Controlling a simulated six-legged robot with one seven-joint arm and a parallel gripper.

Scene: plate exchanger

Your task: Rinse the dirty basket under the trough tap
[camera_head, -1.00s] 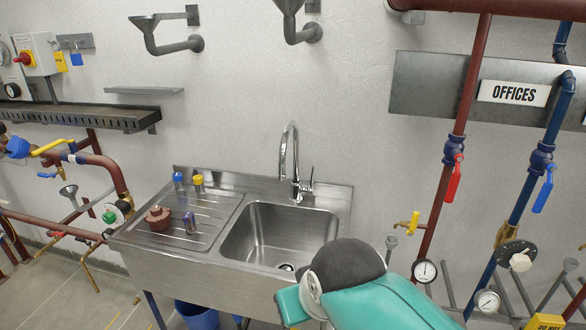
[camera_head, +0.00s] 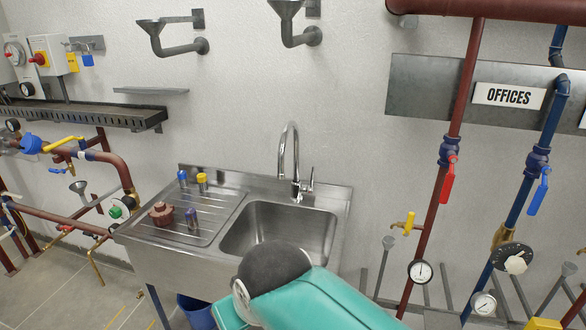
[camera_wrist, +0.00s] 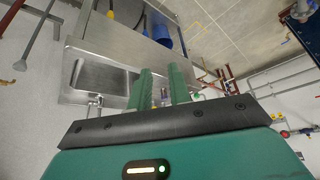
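The steel trough (camera_head: 281,230) stands against the wall, and its basin looks empty. The curved chrome tap (camera_head: 290,155) rises behind the basin; no water shows. A reddish-brown lidded piece (camera_head: 161,214) sits on the drainboard left of the basin; it may be the dirty basket, but I cannot be sure. A small purple-grey can (camera_head: 192,218) stands beside it. In the wrist view, my gripper's two green fingers (camera_wrist: 162,78) are apart, with small drainboard items showing between them and nothing clearly held. The trough basin (camera_wrist: 105,82) lies to their left there. My gripper's tips are hidden in the head view.
Blue-topped (camera_head: 183,178) and yellow-topped (camera_head: 202,182) bottles stand at the drainboard's back. A blue bucket (camera_head: 196,311) is under the trough. Pipes with a red valve handle (camera_head: 448,180) and gauges stand at right; a dark shelf (camera_head: 90,115) and more pipework are at left.

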